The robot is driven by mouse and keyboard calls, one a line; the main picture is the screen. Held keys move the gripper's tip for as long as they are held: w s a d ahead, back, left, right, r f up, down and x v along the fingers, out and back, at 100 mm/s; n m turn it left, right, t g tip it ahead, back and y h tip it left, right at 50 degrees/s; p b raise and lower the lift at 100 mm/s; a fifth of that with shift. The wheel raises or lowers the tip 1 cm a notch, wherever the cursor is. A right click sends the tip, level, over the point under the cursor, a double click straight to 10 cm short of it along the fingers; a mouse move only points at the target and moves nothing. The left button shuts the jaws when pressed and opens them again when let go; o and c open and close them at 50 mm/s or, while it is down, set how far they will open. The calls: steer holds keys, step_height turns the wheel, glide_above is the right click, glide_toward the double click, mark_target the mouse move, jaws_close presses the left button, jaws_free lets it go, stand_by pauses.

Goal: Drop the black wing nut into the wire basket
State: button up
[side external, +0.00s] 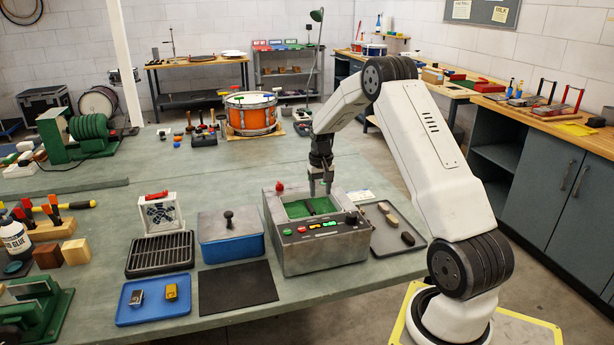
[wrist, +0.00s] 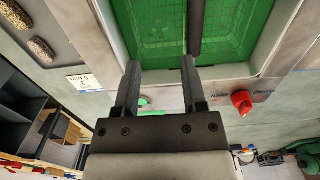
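My gripper (side external: 320,190) points down over the open basin of a grey bench unit, with its fingertips near or just above the rim. In the wrist view its two fingers (wrist: 160,72) stand apart, with nothing seen between them. I cannot make out the black wing nut in either view.
The grey unit (side external: 325,254) has coloured buttons in front and a red knob (wrist: 241,101). A grey tray (side external: 383,240) with several small blocks lies to its right. A blue lidded box (side external: 231,245), black rack (side external: 160,254) and blue tray (side external: 150,312) stand left.

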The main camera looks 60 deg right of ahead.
steer(key=shift+r, duration=0.1)
step_height(320, 180, up, 8)
steer(key=shift+f, duration=0.2)
stand_by(0.6)
stand_by(0.6)
steer(key=a+n, duration=0.1)
steer(key=a, duration=0.5)
steer(key=a+n+t, duration=0.1)
steer(key=a, duration=0.5)
steer(key=a+n, duration=0.2)
steer(key=a, duration=0.4)
steer(key=shift+s+a+f+h, duration=0.1)
steer(key=shift+a+f+h, duration=0.05)
steer(key=shift+f+h, duration=0.2)
steer(key=s+a+f+n+t, duration=0.1)
steer(key=s+a+f+n, duration=0.2)
steer(key=s+a, duration=0.8)
steer(key=a+n, duration=0.2)
steer(key=a, duration=0.3)
steer(key=shift+s+t, duration=0.4)
